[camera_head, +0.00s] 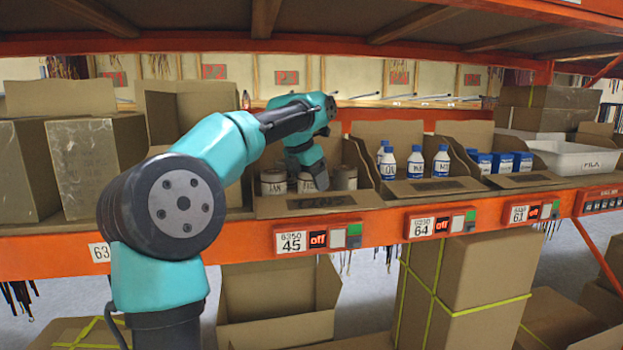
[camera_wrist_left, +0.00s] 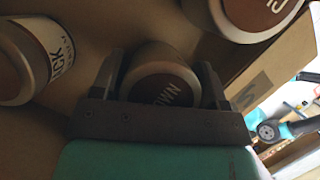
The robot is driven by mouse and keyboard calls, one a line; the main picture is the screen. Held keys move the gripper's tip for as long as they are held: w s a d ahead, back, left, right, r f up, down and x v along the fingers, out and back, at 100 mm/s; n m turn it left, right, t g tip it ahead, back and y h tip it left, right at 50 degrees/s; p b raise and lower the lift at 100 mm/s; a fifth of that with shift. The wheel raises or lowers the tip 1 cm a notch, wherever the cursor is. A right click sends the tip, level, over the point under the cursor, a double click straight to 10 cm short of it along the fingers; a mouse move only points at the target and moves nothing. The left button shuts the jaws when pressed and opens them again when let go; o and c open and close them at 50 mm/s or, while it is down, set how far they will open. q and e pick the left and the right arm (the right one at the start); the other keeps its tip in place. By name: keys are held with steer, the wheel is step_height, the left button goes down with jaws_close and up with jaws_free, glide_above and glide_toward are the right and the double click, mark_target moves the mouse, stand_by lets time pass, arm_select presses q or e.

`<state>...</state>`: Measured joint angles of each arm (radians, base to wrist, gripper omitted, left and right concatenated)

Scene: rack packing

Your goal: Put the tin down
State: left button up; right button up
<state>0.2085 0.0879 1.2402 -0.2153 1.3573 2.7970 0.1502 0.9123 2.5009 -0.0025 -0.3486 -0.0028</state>
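My left gripper (camera_head: 316,180) reaches down into an open cardboard bin (camera_head: 300,206) on the shelf. In the left wrist view its two dark fingers flank a tin (camera_wrist_left: 162,98) with a brown lid lettered "...OWN"; they appear closed on its sides. Whether this tin touches the bin floor cannot be told. Other tins stand beside it: one (camera_wrist_left: 30,58) with a label ending "CK" at the left, and one with a brown lid (camera_wrist_left: 252,14) at the top right. In the head view, pale tins (camera_head: 273,182) show left and right (camera_head: 345,177) of the gripper. My right gripper is out of view.
The bin's cardboard walls stand close around the tins. An orange shelf beam (camera_head: 380,226) runs in front; another shelf hangs overhead.

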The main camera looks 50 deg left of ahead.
arm_select(q)
steer(key=o, duration=0.4)
steer(key=shift+o, duration=0.2)
steer(key=shift+r, duration=0.1)
steer(key=v, duration=1.2)
steer(key=shift+w+d+r, duration=0.1)
